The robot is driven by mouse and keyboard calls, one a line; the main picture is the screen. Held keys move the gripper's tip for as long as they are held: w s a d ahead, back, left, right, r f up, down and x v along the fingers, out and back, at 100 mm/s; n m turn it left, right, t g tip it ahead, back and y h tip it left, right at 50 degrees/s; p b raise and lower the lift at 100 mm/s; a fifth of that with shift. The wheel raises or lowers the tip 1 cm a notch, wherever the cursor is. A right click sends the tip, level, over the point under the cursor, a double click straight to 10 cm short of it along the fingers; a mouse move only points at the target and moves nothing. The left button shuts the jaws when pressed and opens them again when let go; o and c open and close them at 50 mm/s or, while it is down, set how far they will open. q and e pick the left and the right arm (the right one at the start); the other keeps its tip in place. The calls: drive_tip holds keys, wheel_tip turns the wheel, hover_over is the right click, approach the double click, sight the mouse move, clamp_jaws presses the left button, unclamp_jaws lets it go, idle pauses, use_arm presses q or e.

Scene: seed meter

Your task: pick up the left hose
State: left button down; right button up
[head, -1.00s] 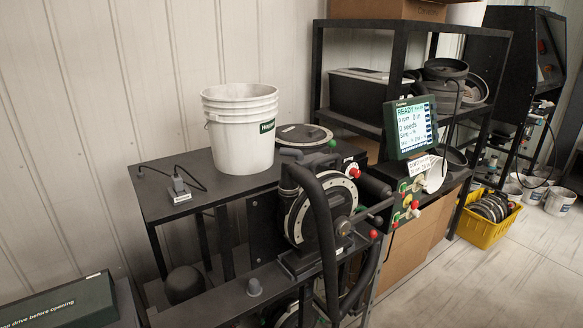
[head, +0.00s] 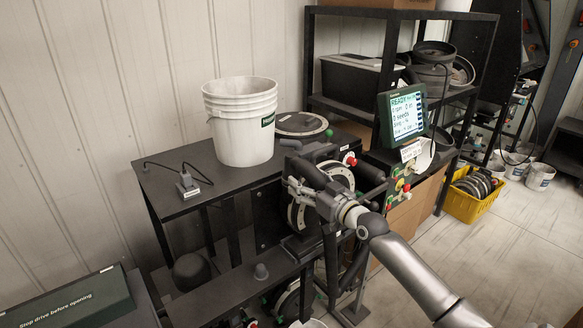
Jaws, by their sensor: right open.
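The left hose (head: 331,262) is a thick black tube. It arches over the front of the seed meter (head: 297,214) and hangs down past the shelf edge. My right gripper (head: 300,190) is open at the upper part of this hose, in front of the meter's pale-rimmed disc. The gripper and wrist hide part of the hose. I cannot tell whether the fingers touch it or lie around it. A second black hose runs down just to its right, partly behind my arm. My left gripper is not in view.
A white bucket (head: 242,122) stands on the black bench (head: 165,198) behind the meter. A green-framed screen (head: 402,115) and coloured knobs are close on the right. A yellow crate (head: 468,205) stands on the floor, which has open room at the right.

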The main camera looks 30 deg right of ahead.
sight(298, 176)
drive_tip(key=shift+w, duration=0.7)
drive_tip(key=shift+w+r+p, duration=0.1)
drive_tip(key=shift+w+p, duration=0.25)
drive_tip(key=shift+p, duration=0.05)
drive_tip(key=w, duration=0.2)
drive_tip(key=w+p, duration=0.1)
drive_tip(key=w, duration=0.1)
drive_tip(key=shift+a, duration=0.25)
drive_tip(key=shift+w, duration=0.3)
drive_tip(key=shift+s, duration=0.1)
drive_tip(key=shift+c, duration=0.8)
drive_tip(key=c, duration=0.8)
drive_tip(key=shift+c, duration=0.2)
